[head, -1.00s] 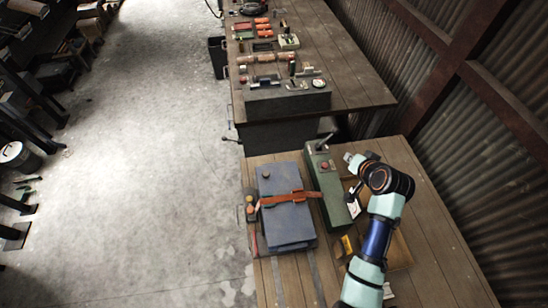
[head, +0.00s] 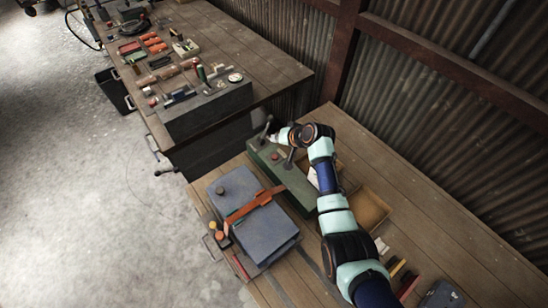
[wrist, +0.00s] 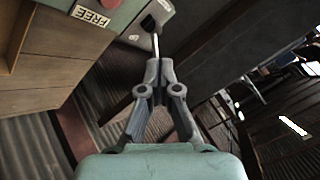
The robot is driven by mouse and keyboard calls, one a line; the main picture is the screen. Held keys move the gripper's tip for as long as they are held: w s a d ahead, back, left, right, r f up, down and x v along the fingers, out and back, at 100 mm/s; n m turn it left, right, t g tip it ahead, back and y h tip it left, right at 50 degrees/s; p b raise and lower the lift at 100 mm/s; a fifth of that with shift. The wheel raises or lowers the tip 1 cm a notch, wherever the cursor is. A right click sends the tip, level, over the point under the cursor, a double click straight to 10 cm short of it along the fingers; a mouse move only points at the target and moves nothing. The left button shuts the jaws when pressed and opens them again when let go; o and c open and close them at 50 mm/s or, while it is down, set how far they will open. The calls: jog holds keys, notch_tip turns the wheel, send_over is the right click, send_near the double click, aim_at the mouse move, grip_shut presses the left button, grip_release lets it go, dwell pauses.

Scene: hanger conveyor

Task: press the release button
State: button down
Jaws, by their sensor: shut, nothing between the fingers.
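The green control box (head: 296,192) sits on the near wooden bench. In the wrist view it shows at the top, with a red button (wrist: 111,4) cut by the top edge beside a "FREE" label (wrist: 92,17). A lever with a black knob (wrist: 148,22) stands at the box's far end; it also shows in the head view (head: 267,127). My gripper (wrist: 157,64) is shut and empty, its tips in line with the lever in the wrist view. Whether they touch it I cannot tell. In the head view my gripper (head: 277,138) is over the box's far end, partly hidden.
A blue-grey case with an orange strap (head: 258,202) lies left of the box. An open cardboard tray (head: 370,209) lies to the right. Another bench with a grey control unit (head: 208,109) and several tools stands beyond. A corrugated wall (head: 440,90) runs along the right.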

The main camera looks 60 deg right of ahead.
aim_at(276, 157)
notch_tip(276, 157, down, 8)
jog(key=b, duration=0.6)
dwell(1.0)
jog(key=shift+f+b, duration=0.4)
jog(key=shift+f+b, duration=0.35)
jog(key=shift+f, duration=0.15)
dwell(0.5)
jog(key=shift+r, duration=0.1)
jog(key=shift+r+p, duration=0.8)
jog(key=shift+p, duration=0.05)
jog(key=shift+r, duration=0.1)
notch_tip(276, 157, up, 5)
jog(key=p, duration=0.4)
jog(key=shift+p, duration=0.35)
